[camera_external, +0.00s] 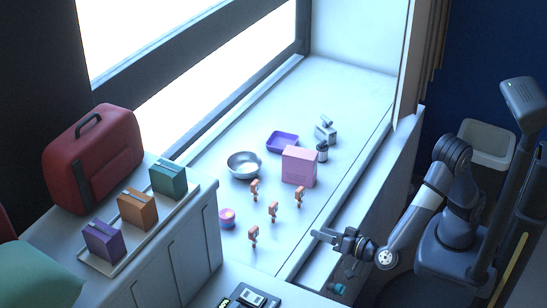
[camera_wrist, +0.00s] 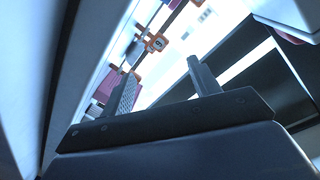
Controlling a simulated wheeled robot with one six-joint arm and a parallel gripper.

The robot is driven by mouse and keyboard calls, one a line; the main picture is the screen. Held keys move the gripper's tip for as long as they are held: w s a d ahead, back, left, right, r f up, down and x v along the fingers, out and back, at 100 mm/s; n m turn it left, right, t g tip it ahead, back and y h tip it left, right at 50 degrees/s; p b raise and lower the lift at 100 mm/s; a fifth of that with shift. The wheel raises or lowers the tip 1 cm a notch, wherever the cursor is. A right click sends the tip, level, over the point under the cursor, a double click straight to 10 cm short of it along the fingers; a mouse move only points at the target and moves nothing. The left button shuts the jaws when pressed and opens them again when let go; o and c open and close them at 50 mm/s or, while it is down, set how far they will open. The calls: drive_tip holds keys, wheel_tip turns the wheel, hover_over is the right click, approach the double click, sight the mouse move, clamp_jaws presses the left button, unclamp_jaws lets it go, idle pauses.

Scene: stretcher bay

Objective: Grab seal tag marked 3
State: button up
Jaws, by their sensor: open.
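Several small orange seal tags stand upright on the white counter: one at the back left (camera_external: 254,188), one at the right (camera_external: 299,196), one in the middle (camera_external: 273,211) and one at the front (camera_external: 253,235). Their marks are too small to read in the external view, so I cannot tell which is 3. In the wrist view one orange tag (camera_wrist: 157,42) shows a dark mark that I cannot read surely. My gripper (camera_external: 322,236) is open and empty, right of the tags near the counter's front edge. Its two fingers (camera_wrist: 161,72) stand apart in the wrist view, with no tag between them.
The far end of the counter is clear.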

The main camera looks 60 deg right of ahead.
drive_tip(key=w+a+r+m+g+p, duration=0.1)
drive_tip(key=w+a+m+g+p, duration=0.2)
drive_tip(key=m, duration=1)
drive_tip(key=m+p, duration=0.2)
drive_tip(key=m, duration=1.1)
approach(256, 233)
drive_tip(key=shift+s+d+f, duration=0.3)
drive_tip(key=shift+d, duration=0.1)
drive_tip(key=m, duration=0.1)
drive_tip(key=a+m, duration=0.1)
drive_tip(key=m, duration=0.1)
drive_tip(key=shift+w+g+p, duration=0.3)
drive_tip(key=shift+w+p, duration=0.05)
drive_tip(key=shift+w, duration=0.05)
drive_tip(key=p+x, duration=0.1)
drive_tip(key=x, duration=0.4)
drive_tip(key=shift+w+d+r, duration=0.1)
drive_tip(key=x, duration=0.2)
drive_tip(key=p+x, duration=0.1)
drive_tip(key=x, duration=0.2)
drive_tip(key=shift+w+r, duration=0.2)
drive_tip(key=shift+w, duration=0.2)
drive_tip(key=shift+c, duration=0.2)
drive_tip(key=c, duration=1)
